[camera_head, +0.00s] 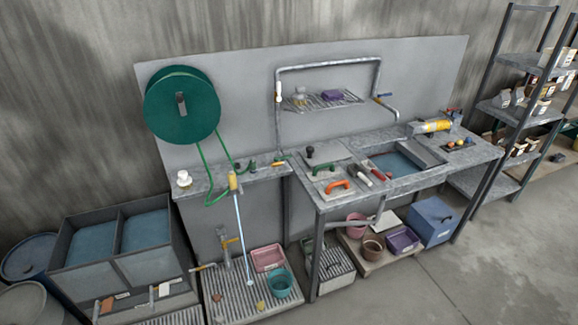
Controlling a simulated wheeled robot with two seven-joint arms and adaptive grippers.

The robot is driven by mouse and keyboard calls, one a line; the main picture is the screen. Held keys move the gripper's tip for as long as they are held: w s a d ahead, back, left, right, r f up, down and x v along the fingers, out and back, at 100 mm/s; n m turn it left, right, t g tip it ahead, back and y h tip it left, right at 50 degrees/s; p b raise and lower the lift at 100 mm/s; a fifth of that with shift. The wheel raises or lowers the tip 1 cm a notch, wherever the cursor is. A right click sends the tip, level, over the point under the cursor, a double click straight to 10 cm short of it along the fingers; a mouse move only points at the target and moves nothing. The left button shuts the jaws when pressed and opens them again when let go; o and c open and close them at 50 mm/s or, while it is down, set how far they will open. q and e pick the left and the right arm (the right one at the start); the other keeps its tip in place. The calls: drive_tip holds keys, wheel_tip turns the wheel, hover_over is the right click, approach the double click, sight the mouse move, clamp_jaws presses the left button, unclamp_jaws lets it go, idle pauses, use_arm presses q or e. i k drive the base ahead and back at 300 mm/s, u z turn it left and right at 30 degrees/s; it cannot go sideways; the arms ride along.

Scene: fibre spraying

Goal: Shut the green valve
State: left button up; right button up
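Several small green fittings (250,165) sit on the left counter beside the green hose; I cannot tell for certain which one is the green valve or whether it is open. A green hose (205,160) hangs from a large green reel (182,104) on the back panel and loops down to a yellow spray piece (233,181). A thin pale-blue line (242,235), perhaps a jet or a wand, runs from this piece down to the floor grate. Neither of my grippers is in view.
A grey workbench (410,189) holds a sink (398,162), an orange handle (337,185) and a yellow tool (432,126). Tubs and a blue box (432,222) stand below. Blue-filled tanks (88,275) stand left, shelves (520,108) right. The front-right floor is clear.

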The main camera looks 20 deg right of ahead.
sight(283, 158)
drive_tip(key=z, duration=0.85)
drive_tip(key=i, duration=1.7)
drive_tip(key=u, duration=0.25)
